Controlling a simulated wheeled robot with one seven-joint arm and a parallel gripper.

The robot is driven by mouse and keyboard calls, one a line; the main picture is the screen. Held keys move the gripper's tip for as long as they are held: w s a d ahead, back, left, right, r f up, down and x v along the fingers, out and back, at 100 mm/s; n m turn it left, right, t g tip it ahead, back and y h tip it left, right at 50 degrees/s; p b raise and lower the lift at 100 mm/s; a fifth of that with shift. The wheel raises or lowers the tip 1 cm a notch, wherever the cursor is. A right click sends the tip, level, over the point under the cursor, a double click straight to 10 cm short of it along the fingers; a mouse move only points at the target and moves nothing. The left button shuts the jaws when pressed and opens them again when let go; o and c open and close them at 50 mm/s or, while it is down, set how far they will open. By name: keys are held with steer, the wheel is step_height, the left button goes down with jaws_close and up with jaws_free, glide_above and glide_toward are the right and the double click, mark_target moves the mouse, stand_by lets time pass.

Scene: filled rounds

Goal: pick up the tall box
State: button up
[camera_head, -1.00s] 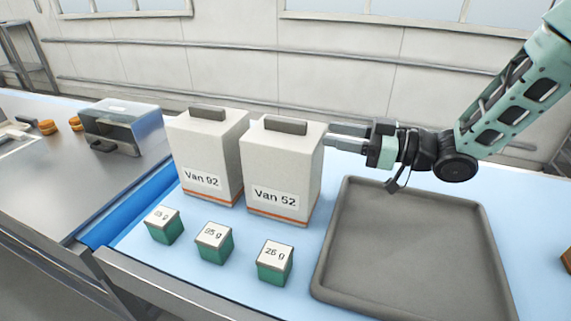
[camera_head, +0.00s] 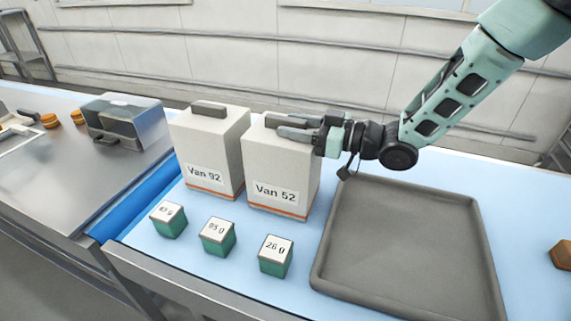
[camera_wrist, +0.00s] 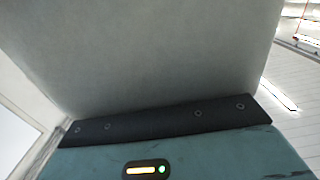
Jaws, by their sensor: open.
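Two tall white boxes with an orange stripe near the base and a grey handle on top stand upright side by side. The left one is the Van 92 box (camera_head: 206,150); the right one is the Van 52 box (camera_head: 277,165). My gripper (camera_head: 294,127) is open, reaching from the right over the top of the Van 52 box, its fingers at the handle. The fingers partly cover that handle, so I cannot tell whether it lies between them. In the wrist view a plain grey surface fills most of the picture above my gripper's dark edge.
Several small green boxes with white weight labels, one being the 26 g box (camera_head: 274,262), stand in front. An empty grey tray (camera_head: 325,262) lies to the right. A metal case (camera_head: 120,125) and round brown items stand left, and a brown block (camera_head: 562,254) far right.

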jaws_close()
steer(key=shift+r, duration=0.15)
